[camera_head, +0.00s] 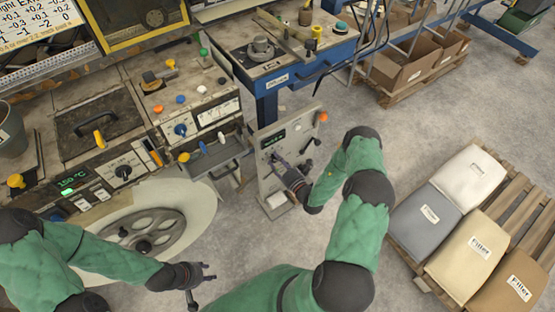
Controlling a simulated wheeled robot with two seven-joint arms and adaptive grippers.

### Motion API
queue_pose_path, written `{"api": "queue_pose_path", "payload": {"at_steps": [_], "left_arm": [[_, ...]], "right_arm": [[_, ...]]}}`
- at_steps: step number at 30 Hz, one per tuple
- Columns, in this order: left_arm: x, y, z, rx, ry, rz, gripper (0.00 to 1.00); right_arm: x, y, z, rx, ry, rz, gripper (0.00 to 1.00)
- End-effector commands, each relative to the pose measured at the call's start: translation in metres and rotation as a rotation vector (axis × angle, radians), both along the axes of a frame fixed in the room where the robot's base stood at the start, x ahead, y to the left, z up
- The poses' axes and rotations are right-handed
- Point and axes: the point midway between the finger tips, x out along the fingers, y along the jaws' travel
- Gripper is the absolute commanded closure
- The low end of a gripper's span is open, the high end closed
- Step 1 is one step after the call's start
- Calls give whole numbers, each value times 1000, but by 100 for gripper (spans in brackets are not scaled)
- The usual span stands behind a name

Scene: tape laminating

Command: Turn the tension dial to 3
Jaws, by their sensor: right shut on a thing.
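A grey upright control panel (264,187) stands in the middle, with a small green display, a black lever and an orange button. My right gripper (275,160) reaches its left part and is shut on a small knob there, which I take as the tension dial. The gripper hides most of the dial, and its scale and setting are too small to read. My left gripper (209,272) is low in the view, away from the panel, with its fingers apart and seemingly empty.
A worn machine console (100,125) with knobs and levers and a large handwheel (150,232) fill the left. A blue-framed bench (268,82) stands behind the panel. A pallet with filler bags (428,218) lies at right. Grey floor is clear between.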

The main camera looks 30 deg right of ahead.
Motion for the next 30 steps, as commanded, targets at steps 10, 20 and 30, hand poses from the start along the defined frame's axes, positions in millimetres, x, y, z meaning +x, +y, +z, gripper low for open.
{"api": "queue_pose_path", "payload": {"at_steps": [10, 20, 30], "left_arm": [[0, 0, 12, 0, 0, 0, 60], [0, 0, 17, 0, 0, 0, 60], [0, 0, 20, 0, 0, 0, 60]], "right_arm": [[4, -9, 5, 317, 11, -9, 91], [4, -11, 4, 592, 31, -12, 91], [4, -12, 2, 760, 44, -13, 91]]}}
